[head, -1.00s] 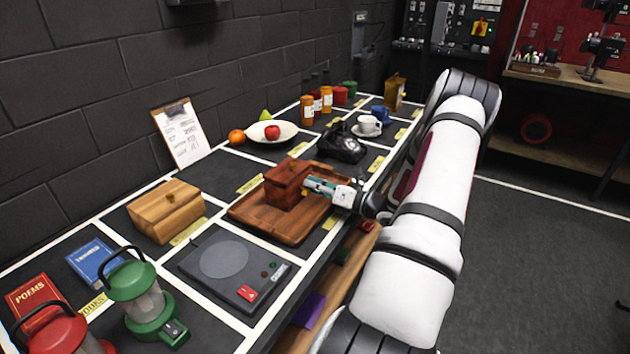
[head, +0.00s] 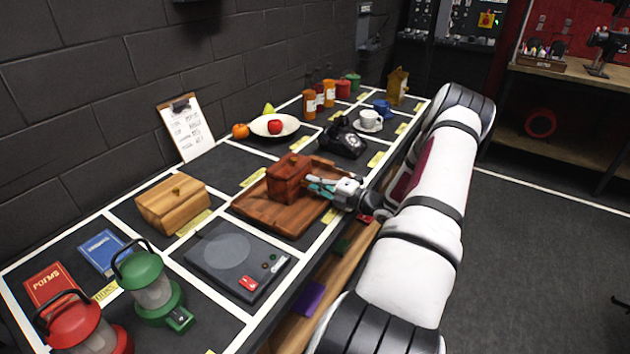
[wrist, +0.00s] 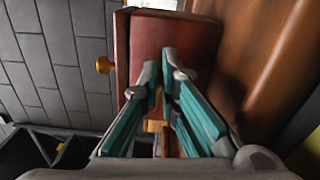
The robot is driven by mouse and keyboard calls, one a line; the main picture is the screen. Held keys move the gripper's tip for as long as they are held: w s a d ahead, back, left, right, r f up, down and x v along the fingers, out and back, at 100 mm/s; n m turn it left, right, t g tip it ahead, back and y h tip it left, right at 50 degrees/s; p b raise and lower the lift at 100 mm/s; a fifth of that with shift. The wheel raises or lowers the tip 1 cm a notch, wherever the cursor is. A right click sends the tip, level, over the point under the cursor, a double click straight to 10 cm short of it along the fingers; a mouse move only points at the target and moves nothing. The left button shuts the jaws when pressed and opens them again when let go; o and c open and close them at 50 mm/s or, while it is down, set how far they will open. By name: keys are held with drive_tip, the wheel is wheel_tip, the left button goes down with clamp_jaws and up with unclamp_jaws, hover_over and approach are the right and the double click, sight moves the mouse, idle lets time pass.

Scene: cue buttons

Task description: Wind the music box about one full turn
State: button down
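The music box is a red-brown wooden box (head: 288,178) with a small knob on its lid, upright on a brown wooden tray (head: 262,212). In the wrist view the box (wrist: 170,45) appears turned on its side, with its gold lid knob (wrist: 104,65) at left. My gripper (head: 310,184) is at the box's right side. In the wrist view its teal-padded fingers (wrist: 163,78) lie on either side of a small gold piece, seemingly the winding key (wrist: 156,126). A narrow gap shows between the fingers; whether they press on the key is unclear.
A grey device (head: 238,262) with a red button is in front, and a light wooden box (head: 172,205) is to the left. Lanterns stand at the near left.

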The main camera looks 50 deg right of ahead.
drive_tip(key=shift+m, duration=0.5)
drive_tip(key=c, duration=1.8)
unclamp_jaws()
drive_tip(key=shift+f, duration=0.1)
